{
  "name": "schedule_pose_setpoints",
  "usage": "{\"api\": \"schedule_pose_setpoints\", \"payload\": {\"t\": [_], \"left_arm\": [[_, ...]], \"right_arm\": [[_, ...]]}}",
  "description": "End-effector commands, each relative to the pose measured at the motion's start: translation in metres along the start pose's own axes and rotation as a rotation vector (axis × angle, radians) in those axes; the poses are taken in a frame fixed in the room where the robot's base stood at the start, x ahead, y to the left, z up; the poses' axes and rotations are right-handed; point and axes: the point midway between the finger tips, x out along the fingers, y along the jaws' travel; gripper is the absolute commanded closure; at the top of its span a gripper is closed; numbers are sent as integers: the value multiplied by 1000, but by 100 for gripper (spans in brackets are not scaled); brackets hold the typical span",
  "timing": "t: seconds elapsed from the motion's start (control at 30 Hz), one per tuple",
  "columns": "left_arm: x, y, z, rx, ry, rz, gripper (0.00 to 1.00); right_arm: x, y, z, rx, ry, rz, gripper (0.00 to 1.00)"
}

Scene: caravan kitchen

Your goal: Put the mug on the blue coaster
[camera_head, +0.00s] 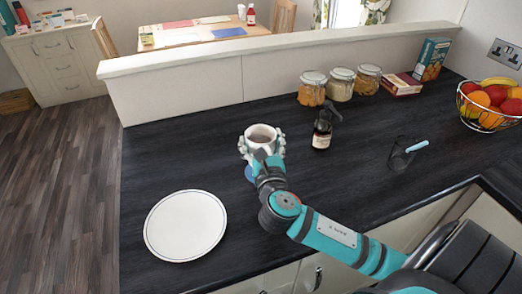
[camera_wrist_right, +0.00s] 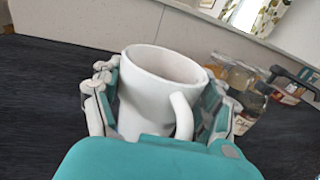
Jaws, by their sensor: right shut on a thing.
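The white mug (camera_head: 262,131) is upright between the fingers of my right gripper (camera_head: 262,146), which is shut on it. The right wrist view shows the mug (camera_wrist_right: 152,88) up close, with its handle toward the right finger and a finger on each side. A small part of the blue coaster (camera_head: 249,174) shows on the dark counter, just nearer than the mug and beside my wrist; the rest is hidden by my arm. I cannot tell how high the mug is above the counter. My left gripper is not in view.
A white plate (camera_head: 186,225) lies at the front left. A brown bottle (camera_head: 322,133) stands right of the mug, with glass jars (camera_head: 341,84) behind. Counter left of the mug is bare.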

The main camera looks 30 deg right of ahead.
Motion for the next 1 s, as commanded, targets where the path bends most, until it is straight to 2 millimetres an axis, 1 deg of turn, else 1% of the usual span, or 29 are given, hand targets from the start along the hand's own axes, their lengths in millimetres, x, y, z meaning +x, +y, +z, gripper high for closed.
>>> {"api": "schedule_pose_setpoints", "payload": {"t": [0.07,0.3,0.67,0.7,0.87,0.9,1.0], "left_arm": [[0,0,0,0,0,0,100],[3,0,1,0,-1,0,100],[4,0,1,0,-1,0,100],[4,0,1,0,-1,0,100],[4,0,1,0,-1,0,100],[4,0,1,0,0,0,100],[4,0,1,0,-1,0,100]], "right_arm": [[1,0,-4,-1,-1,0,78],[0,0,-33,-3,0,0,78],[0,0,-37,-2,-2,-1,78],[0,0,-39,-2,2,0,24],[0,0,-38,-2,2,0,3],[0,0,-38,-2,2,0,0],[0,0,-38,-2,2,0,0]]}}
